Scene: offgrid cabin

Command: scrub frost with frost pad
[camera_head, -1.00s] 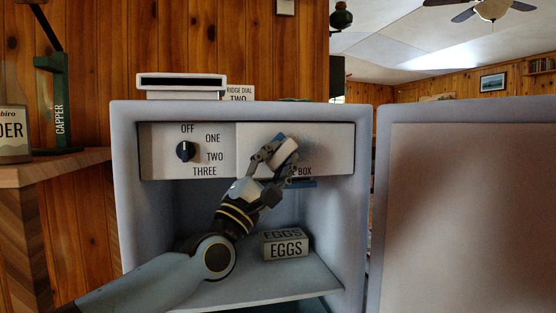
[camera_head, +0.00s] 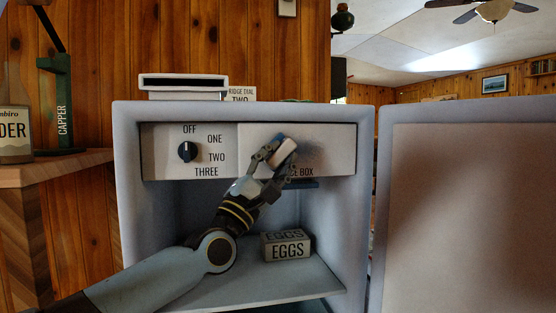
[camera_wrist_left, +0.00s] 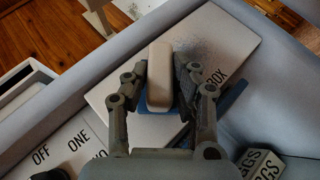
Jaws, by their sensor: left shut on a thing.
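My left gripper (camera_head: 275,160) is shut on the frost pad (camera_head: 284,152), a pale block with a blue face. The pad is held against or just in front of the ice box panel (camera_head: 335,138) inside the open fridge; I cannot tell if it touches. In the left wrist view the pad (camera_wrist_left: 160,75) sits between the two fingers (camera_wrist_left: 163,90). A dark, speckled frost patch (camera_head: 308,152) shows on the panel just right of the pad. It also shows in the left wrist view (camera_wrist_left: 203,50). The gripper hides part of the panel and its lettering. My right gripper is not seen.
An EGGS carton (camera_head: 287,246) stands on the shelf (camera_head: 270,285) below. The open fridge door (camera_head: 465,220) stands at the right. A wooden counter (camera_head: 60,168) is at the left.

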